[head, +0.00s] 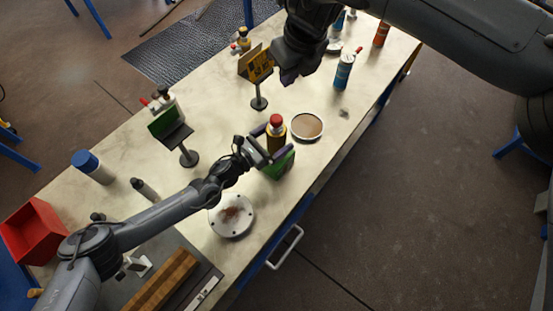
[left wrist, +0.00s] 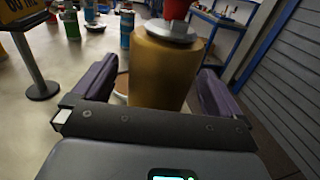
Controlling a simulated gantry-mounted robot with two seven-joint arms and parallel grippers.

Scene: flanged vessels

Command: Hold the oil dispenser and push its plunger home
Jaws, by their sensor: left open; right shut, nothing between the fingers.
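The oil dispenser (head: 275,135) has a gold-brown body and a red plunger top (head: 276,120); it stands upright near the table's right edge. In the left wrist view the gold body (left wrist: 165,70) fills the middle, with a silvery collar and the red plunger (left wrist: 176,9) cut by the top edge. My left gripper (head: 270,146) is open, its purple fingers on either side of the dispenser; a gap shows at the left finger in the left wrist view (left wrist: 160,92). My right gripper (head: 290,77) is shut and empty, up and away from the dispenser.
A round tan-topped dish (head: 307,126) is close by the dispenser. A white flanged disc (head: 232,215) lies nearer the front. A yellow sign (head: 256,65) and a dark stand (head: 179,135) rise from the table. A blue bottle (head: 343,72) stands farther back.

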